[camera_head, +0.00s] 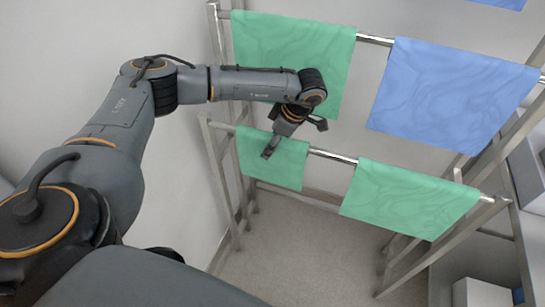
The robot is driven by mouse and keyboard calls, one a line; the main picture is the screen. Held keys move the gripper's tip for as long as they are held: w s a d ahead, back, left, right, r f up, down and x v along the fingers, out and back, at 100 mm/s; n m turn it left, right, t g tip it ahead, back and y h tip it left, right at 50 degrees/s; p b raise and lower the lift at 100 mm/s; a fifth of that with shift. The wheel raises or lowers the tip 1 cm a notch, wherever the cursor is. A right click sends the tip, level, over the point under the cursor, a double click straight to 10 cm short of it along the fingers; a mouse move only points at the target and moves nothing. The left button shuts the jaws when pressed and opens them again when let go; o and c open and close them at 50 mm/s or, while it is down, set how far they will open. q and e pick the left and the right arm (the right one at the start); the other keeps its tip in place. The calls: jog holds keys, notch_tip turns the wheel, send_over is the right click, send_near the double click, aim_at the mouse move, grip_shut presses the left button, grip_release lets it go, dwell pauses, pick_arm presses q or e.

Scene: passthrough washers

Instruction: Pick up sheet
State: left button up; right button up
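Several sheets hang over the metal rack's rails. A large green sheet (270,50) hangs at upper left, partly covered by my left arm, and a blue sheet (450,95) at upper right. On the lower rail hang a smaller green sheet (290,168) at left and another green sheet (410,200) at right. My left gripper (267,152) points down at the lower left green sheet, overlapping its upper part in the picture. Whether it touches the sheet, or how its fingers stand, I cannot tell. My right gripper is out of view.
The rack's upper rail (374,39) and lower rail (333,155) run across, with slanted metal legs at both sides. A white wall stands at left. Grey floor (290,235) is clear below. Shelving with a white box (480,293) stands at lower right.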

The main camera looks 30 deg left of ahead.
pick_arm(q)
jog(key=c, duration=1.2)
jog(key=shift+r, duration=0.1)
